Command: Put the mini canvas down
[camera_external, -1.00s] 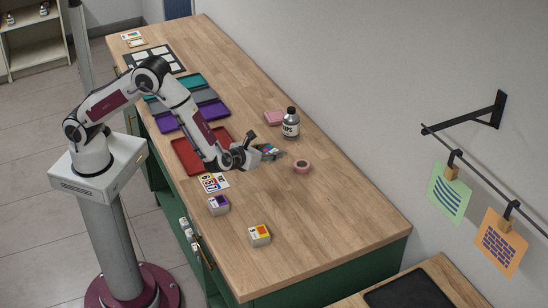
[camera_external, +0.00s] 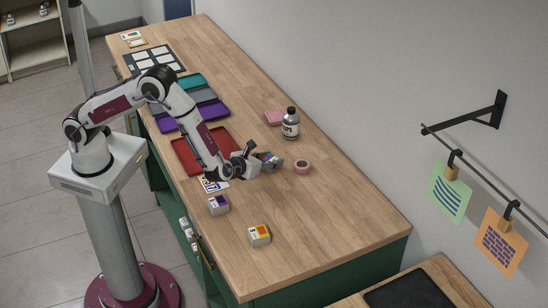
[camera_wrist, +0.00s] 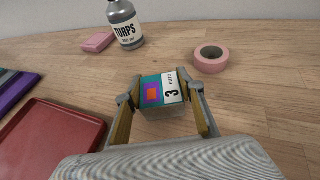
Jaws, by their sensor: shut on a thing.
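In the external view my gripper (camera_external: 264,162) holds the canvas low over the wooden table, left of the pink tape roll. I cannot tell whether its underside touches the wood. The canvas's lower side is hidden.
A pink tape roll (camera_external: 302,167), a TURPS bottle (camera_external: 290,124) and a pink block (camera_external: 274,118) stand nearby. The red tray (camera_external: 184,154) lies left. Two small blocks, purple-topped (camera_external: 218,205) and yellow-orange (camera_external: 260,235), sit in front. The right-front wood is clear.

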